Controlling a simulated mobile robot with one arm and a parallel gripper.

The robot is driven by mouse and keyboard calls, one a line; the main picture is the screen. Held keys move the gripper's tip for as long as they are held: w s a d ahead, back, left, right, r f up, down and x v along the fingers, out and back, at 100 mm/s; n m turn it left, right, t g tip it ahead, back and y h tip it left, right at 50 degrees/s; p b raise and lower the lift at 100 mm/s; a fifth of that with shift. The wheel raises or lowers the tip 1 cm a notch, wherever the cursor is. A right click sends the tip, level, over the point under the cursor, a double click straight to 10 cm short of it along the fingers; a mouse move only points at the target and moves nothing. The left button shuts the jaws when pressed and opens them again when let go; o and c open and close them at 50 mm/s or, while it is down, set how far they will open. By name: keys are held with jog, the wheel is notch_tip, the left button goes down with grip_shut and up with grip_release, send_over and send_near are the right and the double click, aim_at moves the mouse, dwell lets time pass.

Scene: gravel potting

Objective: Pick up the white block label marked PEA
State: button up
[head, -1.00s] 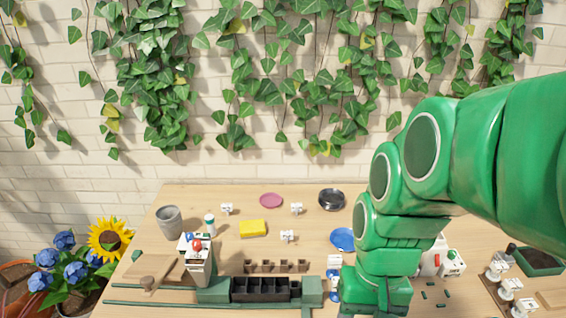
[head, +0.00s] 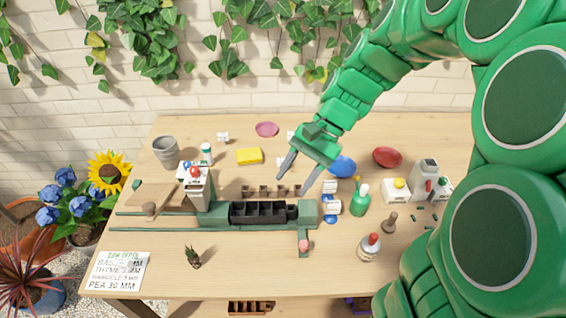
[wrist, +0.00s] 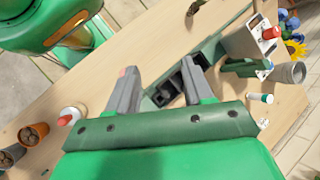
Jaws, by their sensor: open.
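Several small white blocks with dark marks stand on the table, too small to read, so I cannot tell which is marked PEA. One white block (head: 223,137) is at the back left. Another white block (head: 282,161) is in the middle, partly behind a finger of my gripper. Two more, an upper white block (head: 330,186) and a lower white block (head: 331,205), are beside the green-ended tray fixture. My gripper (head: 292,186) is open and empty above the table near the small brown pots. The wrist view shows its spread fingers (wrist: 157,72) with nothing between them.
A black cell tray (head: 262,212) sits on a green rail fixture in front of my gripper. A green bottle (head: 359,201), a blue disc (head: 342,166) and a red oval item (head: 387,157) stand to the right. A printed card (head: 117,271) lies front left.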

jog(key=w+d+f+m+t+y, duration=0.1)
jog(key=w+f+m+y, duration=0.1)
jog(key=w+f+m, duration=0.2)
jog(key=w+d+f+m+t+y, duration=0.1)
jog(key=w+f+m, duration=0.3)
jog(key=w+f, duration=0.6)
jog(key=w+d+f+m+t+y, duration=0.1)
jog(key=w+f+m+y, duration=0.3)
jog(key=w, duration=0.9)
jog(key=shift+w+d+f, duration=0.1)
jog(key=shift+d+f, duration=0.3)
jog(key=shift+f, duration=0.3)
jog(key=shift+w+d+f, duration=0.1)
jog(key=shift+d+f, duration=0.25)
jog(key=shift+f, duration=0.35)
jog(key=shift+w+x, duration=0.2)
jog(key=shift+x, duration=3.65)
jog(key=shift+a+r, duration=0.1)
grip_shut()
jog(key=shift+r, duration=0.1)
